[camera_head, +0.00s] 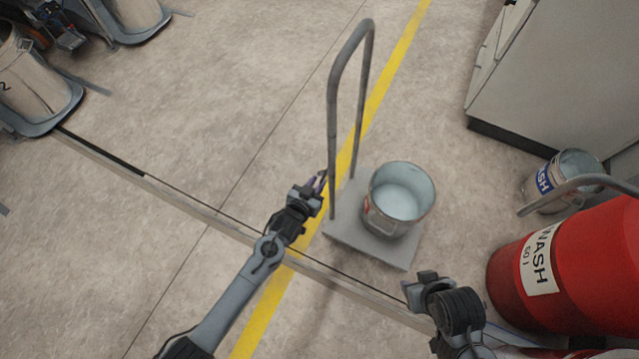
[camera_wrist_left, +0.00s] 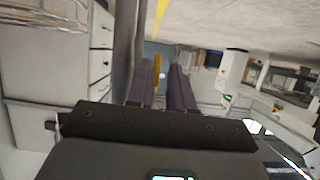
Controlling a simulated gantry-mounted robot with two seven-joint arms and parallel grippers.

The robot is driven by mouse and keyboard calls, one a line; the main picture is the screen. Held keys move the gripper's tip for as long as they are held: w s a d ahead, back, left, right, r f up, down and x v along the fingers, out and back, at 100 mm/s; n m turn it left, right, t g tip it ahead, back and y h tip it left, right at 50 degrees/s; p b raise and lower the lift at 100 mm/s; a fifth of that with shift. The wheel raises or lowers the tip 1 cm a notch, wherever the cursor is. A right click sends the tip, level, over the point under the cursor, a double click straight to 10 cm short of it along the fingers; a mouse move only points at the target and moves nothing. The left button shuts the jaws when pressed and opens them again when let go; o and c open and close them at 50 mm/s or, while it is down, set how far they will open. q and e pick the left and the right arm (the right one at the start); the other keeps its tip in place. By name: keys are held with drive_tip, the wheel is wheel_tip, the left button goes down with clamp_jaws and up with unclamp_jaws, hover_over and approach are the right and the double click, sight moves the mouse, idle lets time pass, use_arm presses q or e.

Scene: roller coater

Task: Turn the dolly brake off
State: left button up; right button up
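The dolly (camera_head: 345,232) is a grey flat platform with a tall hoop handle (camera_head: 333,110) at its left side. My left gripper (camera_head: 321,181) is beside the base of the handle, at the platform's left edge. In the left wrist view its two purple fingers (camera_wrist_left: 163,88) stand apart. A small yellow piece (camera_wrist_left: 157,70) shows in the gap next to the left finger; I cannot tell whether it belongs to the dolly brake. The brake is not clearly visible in the head view. My right gripper (camera_head: 422,281) is right of the platform's front corner; its fingertips are unclear.
An open metal bucket (camera_head: 382,222) stands on the dolly. A red WASH drum (camera_head: 575,270) and a labelled pail (camera_head: 537,190) are at the right, below a grey cabinet (camera_head: 560,70). A floor rail (camera_head: 190,207) crosses the foreground.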

use_arm(q)
drive_tip(key=shift+b+x, duration=0.5)
drive_tip(key=shift+x, duration=0.7)
drive_tip(key=shift+s+d, duration=0.1)
clamp_jaws()
idle(0.5)
